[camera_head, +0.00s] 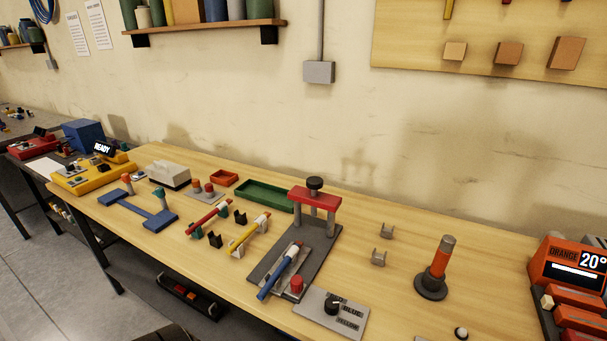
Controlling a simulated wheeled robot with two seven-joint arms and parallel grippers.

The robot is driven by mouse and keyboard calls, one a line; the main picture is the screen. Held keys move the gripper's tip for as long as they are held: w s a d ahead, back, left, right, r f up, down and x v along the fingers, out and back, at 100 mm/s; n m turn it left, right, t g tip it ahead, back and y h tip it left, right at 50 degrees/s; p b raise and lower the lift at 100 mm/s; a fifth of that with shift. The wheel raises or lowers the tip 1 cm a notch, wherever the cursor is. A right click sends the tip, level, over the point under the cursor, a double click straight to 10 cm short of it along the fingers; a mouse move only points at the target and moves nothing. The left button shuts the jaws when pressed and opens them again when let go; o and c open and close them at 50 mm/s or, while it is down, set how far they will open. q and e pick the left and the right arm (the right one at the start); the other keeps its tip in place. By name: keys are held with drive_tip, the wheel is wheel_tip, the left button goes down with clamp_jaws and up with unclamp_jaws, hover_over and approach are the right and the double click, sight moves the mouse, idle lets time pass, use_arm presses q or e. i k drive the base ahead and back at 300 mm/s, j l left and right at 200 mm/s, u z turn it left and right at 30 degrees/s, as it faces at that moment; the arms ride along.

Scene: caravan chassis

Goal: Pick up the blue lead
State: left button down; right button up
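The blue lead (271,284) is a blue rod with a paler, light-coloured upper end. It lies tilted across a pale block on the dark grey base (264,262) of a press with a red crossbar (314,200). A red button (297,284) stands right beside it. A red lead (206,219) and a yellow lead (243,238) rest in small holders to its left on the wooden table. Neither of my grippers shows in this view.
A grey panel with a black knob (333,305) lies in front of the press. A green tray (264,196) lies behind the leads. The table between the small grey brackets (379,257) and post is clear.

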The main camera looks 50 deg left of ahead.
sight(295, 248)
drive_tip(key=u, duration=1.65)
drive_tip(key=z, duration=0.25)
drive_tip(key=k, duration=0.05)
